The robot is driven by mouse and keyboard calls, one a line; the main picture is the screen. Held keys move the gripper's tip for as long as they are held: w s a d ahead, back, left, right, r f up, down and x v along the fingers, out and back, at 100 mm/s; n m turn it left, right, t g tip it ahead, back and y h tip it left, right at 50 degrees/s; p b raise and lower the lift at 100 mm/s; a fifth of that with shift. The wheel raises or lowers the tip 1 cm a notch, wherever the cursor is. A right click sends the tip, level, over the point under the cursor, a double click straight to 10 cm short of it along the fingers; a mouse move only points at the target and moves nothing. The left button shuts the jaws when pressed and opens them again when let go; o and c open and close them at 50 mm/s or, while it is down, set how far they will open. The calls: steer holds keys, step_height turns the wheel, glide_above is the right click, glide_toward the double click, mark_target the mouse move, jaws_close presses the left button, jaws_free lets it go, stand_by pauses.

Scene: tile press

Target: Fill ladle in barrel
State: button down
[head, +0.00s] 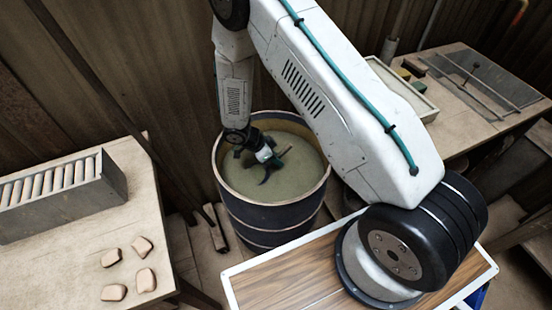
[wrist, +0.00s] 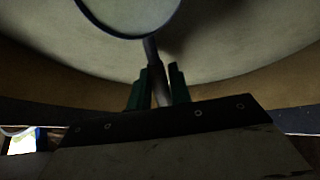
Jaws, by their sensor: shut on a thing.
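The barrel (head: 285,215) is dark blue with a tan inner wall and stands at the centre of the head view. It holds a grey-green, cloudy fill (head: 303,172). My gripper (head: 272,160) reaches down inside the barrel's rim, over the fill. In the wrist view, my green fingers (wrist: 158,88) are shut on the grey handle of the ladle (wrist: 150,48). The ladle's round bowl with a dark rim shows at the top of that view, with a pale inside. I cannot tell whether the bowl holds anything or how deep it sits.
A table on the left bears a grey rack (head: 62,198) of pale rolls and several clay pieces (head: 145,281). A tray (head: 400,85) and a rod frame (head: 480,85) lie on the back right bench. The wooden wall is close behind the barrel.

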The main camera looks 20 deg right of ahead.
mark_target(284, 150)
steer(key=d+y, duration=0.1)
steer(key=d+m, duration=0.1)
steer(key=d, duration=0.1)
steer(key=shift+s+d+r+g+y, duration=0.1)
steer(key=shift+d+r+g+y, duration=0.1)
steer(key=shift+g+y, duration=0.15)
steer(key=shift+w+a+f+n+y, duration=0.2)
steer(key=shift+a+f+n+y, duration=0.2)
steer(key=shift+n+y, duration=0.4)
steer(key=shift+r, duration=2.9)
step_height(284, 150, up, 12)
steer(key=y, duration=0.1)
steer(key=shift+d+r, duration=0.2)
steer(key=shift+d, duration=0.2)
